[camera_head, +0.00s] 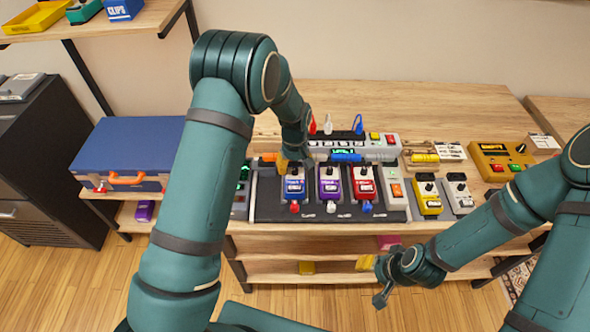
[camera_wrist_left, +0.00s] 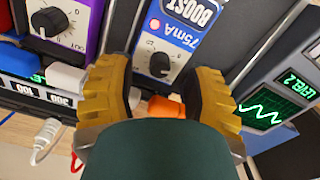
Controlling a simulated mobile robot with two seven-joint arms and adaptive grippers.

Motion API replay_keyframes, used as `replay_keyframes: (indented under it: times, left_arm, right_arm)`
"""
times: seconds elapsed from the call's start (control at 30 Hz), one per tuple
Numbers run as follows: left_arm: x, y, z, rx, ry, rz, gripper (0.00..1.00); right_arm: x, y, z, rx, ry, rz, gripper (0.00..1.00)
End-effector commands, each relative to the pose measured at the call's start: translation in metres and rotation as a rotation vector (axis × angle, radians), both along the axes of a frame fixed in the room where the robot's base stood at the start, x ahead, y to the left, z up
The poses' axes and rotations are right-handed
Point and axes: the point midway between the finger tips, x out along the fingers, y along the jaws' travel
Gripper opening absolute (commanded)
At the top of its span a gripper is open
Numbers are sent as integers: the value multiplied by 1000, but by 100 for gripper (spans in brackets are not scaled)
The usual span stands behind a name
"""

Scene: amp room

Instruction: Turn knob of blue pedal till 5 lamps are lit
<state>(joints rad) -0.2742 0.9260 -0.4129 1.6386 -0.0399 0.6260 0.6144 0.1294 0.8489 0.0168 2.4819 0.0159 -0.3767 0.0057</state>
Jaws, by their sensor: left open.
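The blue pedal (camera_head: 294,187) stands at the left of a row of pedals on a dark board. In the left wrist view the blue pedal (camera_wrist_left: 178,35) reads BOOST, and its black knob (camera_wrist_left: 158,64) has a white pointer mark. My left gripper (camera_head: 289,158) is over the pedal's back end. In the left wrist view its yellow-padded fingers (camera_wrist_left: 160,80) are open, one on each side of the knob; I cannot tell whether they touch it. The lit lamps cannot be counted here. My right gripper (camera_head: 386,284) hangs in front of the bench; its finger state is unclear.
A purple pedal (camera_head: 330,184) and a red pedal (camera_head: 365,186) stand close by on the board (camera_head: 270,211). Upright cable plugs (camera_head: 358,124) rise behind. A screen with a green trace (camera_wrist_left: 262,108) is near my left gripper. A blue case (camera_head: 125,150) is at left.

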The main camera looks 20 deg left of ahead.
Motion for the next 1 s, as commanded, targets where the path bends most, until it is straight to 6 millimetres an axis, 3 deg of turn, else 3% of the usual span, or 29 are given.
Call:
replay_keyframes:
  times: [0.2, 0.53, 0.67, 0.7, 1.0]
  left_arm:
    - [0, 0, -17, 0, 0, -1, 51]
    - [0, 0, -18, 0, -1, -1, 50]
    - [0, 0, -18, 1, -1, -1, 5]
    - [0, 0, -18, 0, 0, -1, 0]
    - [0, 0, -18, -1, -1, -18, 0]
  right_arm:
    - [0, 0, -1, 0, 0, 0, 47]
    - [0, 0, -1, 0, 0, 0, 47]
    - [0, 0, -1, 0, 0, 0, 47]
    - [0, 0, -1, 0, 0, 0, 47]
    - [0, 0, -2, 0, 0, 0, 47]
